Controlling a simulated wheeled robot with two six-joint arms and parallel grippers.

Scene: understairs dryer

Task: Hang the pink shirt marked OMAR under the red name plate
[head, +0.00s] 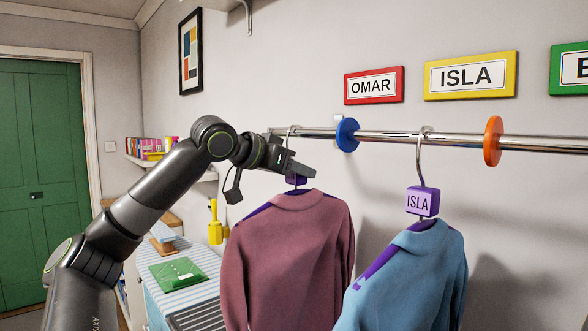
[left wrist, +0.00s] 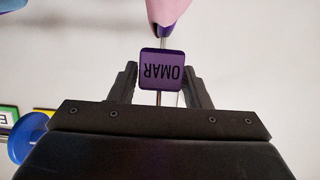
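The pink shirt (head: 290,255) hangs upright on a purple hanger. Its purple tag (head: 297,181) is mostly covered by my left gripper in the head view; in the left wrist view the tag (left wrist: 161,70) reads OMAR upside down. My left gripper (head: 303,170) is at the tag, its fingers against both sides and shut on it. The hanger's hook (head: 291,132) is at the rail (head: 400,136), left of the blue disc (head: 347,134); whether the rail bears it I cannot tell. The red OMAR plate (head: 374,85) is on the wall above. My right gripper is out of view.
A blue shirt (head: 410,280) tagged ISLA hangs from the rail between the blue and orange (head: 493,141) discs, close to the pink shirt's right. The yellow ISLA plate (head: 470,75) is above. A striped counter (head: 178,285) with a green folded item (head: 178,272) lies left.

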